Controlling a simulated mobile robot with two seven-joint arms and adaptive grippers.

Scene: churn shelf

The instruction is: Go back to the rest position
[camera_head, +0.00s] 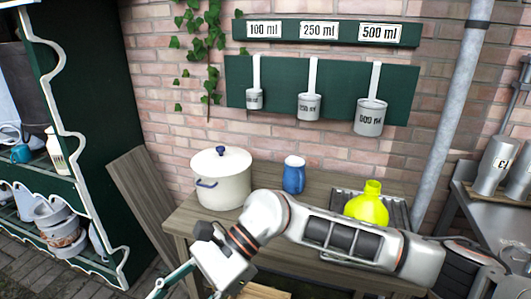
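My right arm comes in from the right and reaches across the front of the wooden table (183,217). My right gripper (187,288) is at the bottom, left of centre, in front of the table's left end. Its fingers point down and left and look spread apart, with nothing seen between them; the lower picture edge cuts them off. My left gripper is not in view.
On the table are a white lidded pot (222,185), a blue jug (294,175) and a yellow-green bottle (367,205), partly behind my arm. Measuring cups (370,118) hang on the wall. A green shelf (95,130) stands left, a metal sink (505,220) right.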

